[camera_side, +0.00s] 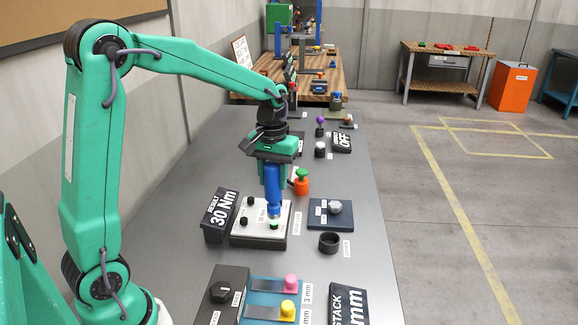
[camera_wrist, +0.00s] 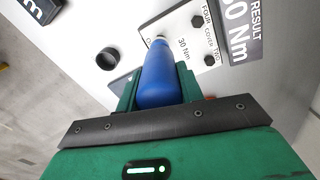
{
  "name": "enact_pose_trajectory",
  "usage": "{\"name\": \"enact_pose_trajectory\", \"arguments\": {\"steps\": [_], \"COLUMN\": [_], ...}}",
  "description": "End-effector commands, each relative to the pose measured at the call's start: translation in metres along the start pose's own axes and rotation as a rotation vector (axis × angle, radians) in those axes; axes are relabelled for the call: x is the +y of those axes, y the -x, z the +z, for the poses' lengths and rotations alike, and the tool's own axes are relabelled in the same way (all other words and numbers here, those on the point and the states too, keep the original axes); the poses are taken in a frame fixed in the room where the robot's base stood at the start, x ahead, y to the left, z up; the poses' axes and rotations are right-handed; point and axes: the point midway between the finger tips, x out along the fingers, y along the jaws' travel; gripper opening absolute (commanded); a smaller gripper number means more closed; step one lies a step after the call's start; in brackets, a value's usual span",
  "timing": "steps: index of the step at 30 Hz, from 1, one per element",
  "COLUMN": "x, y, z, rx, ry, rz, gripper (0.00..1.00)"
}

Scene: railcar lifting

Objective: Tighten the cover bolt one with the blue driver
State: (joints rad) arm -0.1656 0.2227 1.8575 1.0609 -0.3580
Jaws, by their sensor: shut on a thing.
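My gripper (camera_side: 271,180) is shut on the blue driver (camera_side: 273,195) and holds it upright over the white cover plate (camera_side: 258,232). The driver's lower end is at the plate's front right, at a bolt with a green top (camera_side: 275,225); I cannot tell if they touch. Two dark bolts, a rear one (camera_side: 251,200) and a front-left one (camera_side: 243,221), stand clear of the driver. In the wrist view the driver (camera_wrist: 160,80) sits between my green fingers and hides its own bolt. Dark bolts (camera_wrist: 197,21) show beside it. Which bolt is number one is not readable.
A black sign (camera_side: 220,210) reading "RESULT 30 Nm" stands left of the plate. To the right are a blue plate with a grey knob (camera_side: 335,207), a black ring (camera_side: 329,243) and an orange-and-green item (camera_side: 301,182). A dial box (camera_side: 222,292) is in front.

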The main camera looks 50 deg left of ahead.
Motion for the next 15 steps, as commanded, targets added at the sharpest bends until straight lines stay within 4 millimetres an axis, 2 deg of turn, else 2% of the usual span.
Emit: {"name": "enact_pose_trajectory", "arguments": {"steps": [15], "x": [0.000], "y": [0.015], "z": [0.000], "rx": [0.002], "ry": [0.000], "rz": [0.001], "gripper": [0.14]}}
